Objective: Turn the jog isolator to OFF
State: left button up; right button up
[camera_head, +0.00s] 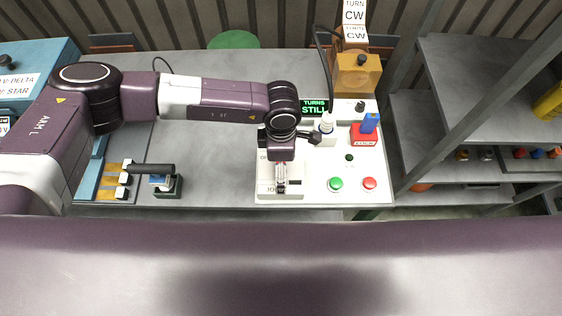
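The jog isolator (263,183) is a pale plate at the left end of the white control panel (315,187). Part of a label beginning "O" shows near its top left and part of one reading "JO" near its bottom. My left gripper (281,187) points down over the middle of this plate and hides the isolator's handle. Whether its fingers touch or hold the handle cannot be made out. My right gripper is out of view.
On the panel are a green button (336,184), a red button (369,184), a red lock block with a blue top (364,134) and a display (315,108) reading "TURNS STILL". A black-handled tool (152,169) lies left. Shelves (470,90) stand right. The mid-left tabletop is clear.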

pick_arm(q)
jog(key=c, duration=1.2)
jog(key=shift+o, duration=0.2)
jog(key=shift+w+f+n+b, duration=0.1)
jog(key=shift+f+n+b, duration=0.15)
jog(key=shift+n+b, duration=0.6)
jog(key=n+b, duration=1.3)
jog(key=b, duration=0.4)
jog(key=shift+n+b, duration=0.25)
jog(key=shift+b, duration=0.15)
jog(key=shift+r+n+b, duration=0.2)
jog(key=shift+n+b, duration=1)
jog(key=shift+n, duration=0.2)
jog(key=shift+r, duration=0.1)
jog(key=o, duration=1.2)
jog(key=shift+c, duration=0.2)
